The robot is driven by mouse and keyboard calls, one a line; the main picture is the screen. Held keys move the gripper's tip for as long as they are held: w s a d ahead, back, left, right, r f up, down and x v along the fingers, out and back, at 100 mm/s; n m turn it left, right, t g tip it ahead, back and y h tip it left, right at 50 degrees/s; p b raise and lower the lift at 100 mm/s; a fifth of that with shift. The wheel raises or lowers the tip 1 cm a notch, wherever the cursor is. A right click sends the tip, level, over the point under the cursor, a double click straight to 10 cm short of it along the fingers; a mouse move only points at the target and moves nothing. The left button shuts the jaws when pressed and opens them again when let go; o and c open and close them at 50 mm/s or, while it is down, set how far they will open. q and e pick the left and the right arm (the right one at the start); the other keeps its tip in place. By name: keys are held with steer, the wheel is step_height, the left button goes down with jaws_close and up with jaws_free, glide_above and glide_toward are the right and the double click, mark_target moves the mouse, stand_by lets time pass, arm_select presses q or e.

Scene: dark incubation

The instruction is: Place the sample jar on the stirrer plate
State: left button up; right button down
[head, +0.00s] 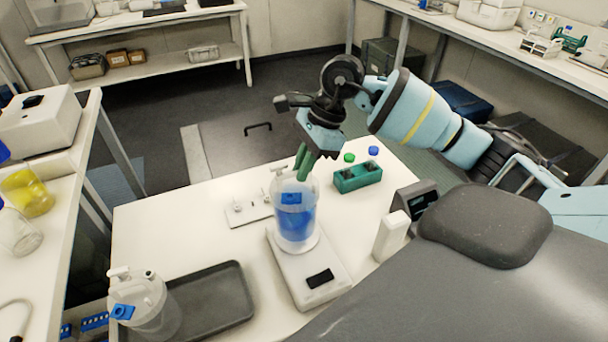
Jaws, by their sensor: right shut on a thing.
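The sample jar (295,222) is a clear jar with blue liquid and a blue label. It stands upright over the stirrer plate (309,266), a white device with a dark panel at its front. The jar's base looks to be at the plate's round top; I cannot tell for sure whether it touches. My right gripper (304,163) comes down from above and is shut at the jar's top; the exact grip is partly hidden. My left gripper is not in view.
A second clear jar (146,305) with a blue label stands by a dark tray (212,300) at front left. A green block (357,177), green and blue caps, a white bottle (390,236) and a small grey display device (414,203) are at right. White table lies bare at left.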

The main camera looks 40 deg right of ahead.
steer(key=shift+w+d+r, duration=0.1)
steer(key=shift+w+d, duration=0.2)
steer(key=shift+w, duration=0.05)
steer(key=shift+f+p, duration=0.3)
steer(key=shift+f, duration=1.6)
steer(key=c, duration=1.5)
jaws_free()
steer(key=shift+s+f, duration=0.1)
steer(key=shift+f, duration=0.05)
steer(key=shift+r, duration=0.3)
steer(key=v, duration=1.1)
steer(key=shift+d+r+b, duration=0.2)
steer(key=shift+r+b, duration=0.1)
steer(key=shift+r, duration=0.05)
